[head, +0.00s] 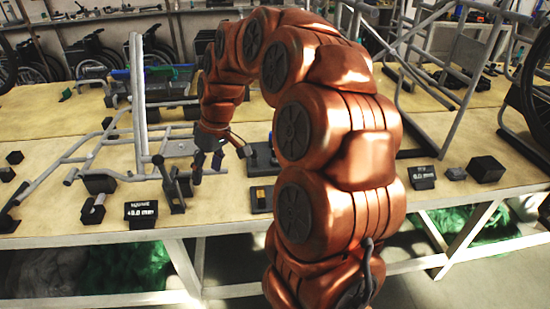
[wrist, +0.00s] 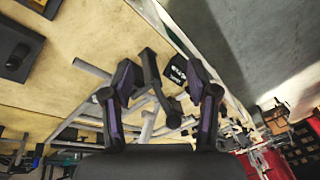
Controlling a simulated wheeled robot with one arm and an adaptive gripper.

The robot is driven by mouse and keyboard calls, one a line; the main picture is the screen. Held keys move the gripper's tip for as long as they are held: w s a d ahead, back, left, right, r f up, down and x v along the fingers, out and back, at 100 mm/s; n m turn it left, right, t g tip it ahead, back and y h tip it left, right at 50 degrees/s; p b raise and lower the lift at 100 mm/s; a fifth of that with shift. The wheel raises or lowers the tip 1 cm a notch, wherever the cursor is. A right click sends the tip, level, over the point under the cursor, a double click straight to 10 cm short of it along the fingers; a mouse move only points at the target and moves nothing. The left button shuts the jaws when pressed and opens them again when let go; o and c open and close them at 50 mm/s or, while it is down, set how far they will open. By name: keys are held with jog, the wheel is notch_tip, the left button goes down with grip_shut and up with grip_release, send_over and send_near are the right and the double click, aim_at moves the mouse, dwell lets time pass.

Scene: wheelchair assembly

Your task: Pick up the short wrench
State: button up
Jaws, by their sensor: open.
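My gripper (head: 215,160) is over the front part of the workbench, and its two fingers stand apart with a gap between them. In the wrist view the open fingers (wrist: 160,88) frame a dark upright clamp-like piece (wrist: 155,80), with no finger visibly closed on it. That piece appears to be the dark fixture (head: 172,185) at the bench's front edge in the head view. I cannot clearly make out a short wrench in either view. A dark holder (head: 262,160) lies right of my gripper, partly behind my arm; its contents are too small to tell.
The wooden workbench (head: 60,150) carries a grey tubular frame (head: 138,110) left of my gripper. A black display block (head: 141,212) stands near the front edge. Another display block (head: 421,178) and a black cube (head: 486,169) stand at the right.

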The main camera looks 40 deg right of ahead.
jog(key=w+d+f+t, duration=0.1)
jog(key=w+d+f, duration=0.15)
jog(key=d, duration=0.45)
jog(key=w+d+f, duration=0.2)
jog(key=w+d, duration=0.2)
jog(key=d, duration=0.3)
jog(key=m+t+h+b, duration=0.1)
jog(key=t+h, duration=0.1)
send_over(275, 156)
jog(key=s+d, duration=0.2)
notch_tip(275, 156, down, 7)
jog(key=shift+a+p+x, duration=0.15)
jog(key=shift+p+x, duration=0.4)
jog(key=shift+x, duration=1.3)
jog(key=shift+a+p+x, duration=0.15)
jog(key=shift+p+x, duration=0.4)
jog(key=shift+x, duration=1.3)
jog(key=shift+r, duration=0.1)
grip_shut()
